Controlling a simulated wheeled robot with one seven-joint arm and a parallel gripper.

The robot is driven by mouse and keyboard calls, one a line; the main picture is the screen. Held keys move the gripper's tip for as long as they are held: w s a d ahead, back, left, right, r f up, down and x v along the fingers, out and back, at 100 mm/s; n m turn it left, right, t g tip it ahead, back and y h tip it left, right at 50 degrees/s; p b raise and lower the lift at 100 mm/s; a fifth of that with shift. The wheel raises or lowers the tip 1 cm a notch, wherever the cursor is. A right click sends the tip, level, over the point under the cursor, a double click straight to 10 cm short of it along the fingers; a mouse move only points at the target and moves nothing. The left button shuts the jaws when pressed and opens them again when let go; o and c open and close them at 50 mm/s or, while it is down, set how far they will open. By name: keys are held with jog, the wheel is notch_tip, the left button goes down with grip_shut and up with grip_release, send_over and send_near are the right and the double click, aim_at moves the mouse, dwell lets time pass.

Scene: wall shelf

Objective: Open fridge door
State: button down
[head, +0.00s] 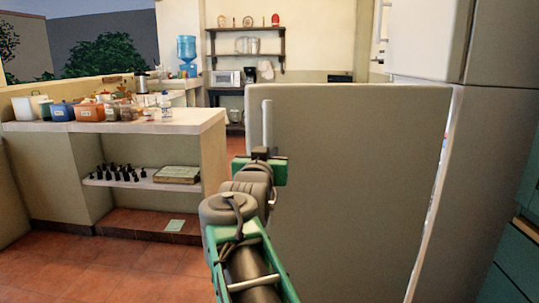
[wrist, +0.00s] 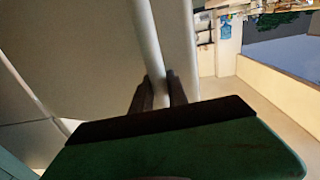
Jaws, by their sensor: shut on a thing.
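The fridge's lower door (head: 350,180) is a large pale panel, swung out from the fridge body (head: 485,150) in the head view. Its upright handle (head: 267,122) is near the panel's left edge. My gripper (head: 262,155) is at the lower part of this handle. In the wrist view the two dark fingers of my gripper (wrist: 160,92) stand on either side of the handle bar (wrist: 147,40), shut on it. The door face (wrist: 75,50) fills the left of that view. The fridge inside is mostly hidden.
The upper fridge door (head: 428,40) is shut. A counter (head: 190,122) with pots and jars stands to the left, with a shelf (head: 150,182) holding dark bottles below. Red tiled floor (head: 90,265) is clear at lower left. A wall shelf (head: 245,54) hangs behind.

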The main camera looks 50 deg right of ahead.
jog(key=c, duration=1.3)
grip_release()
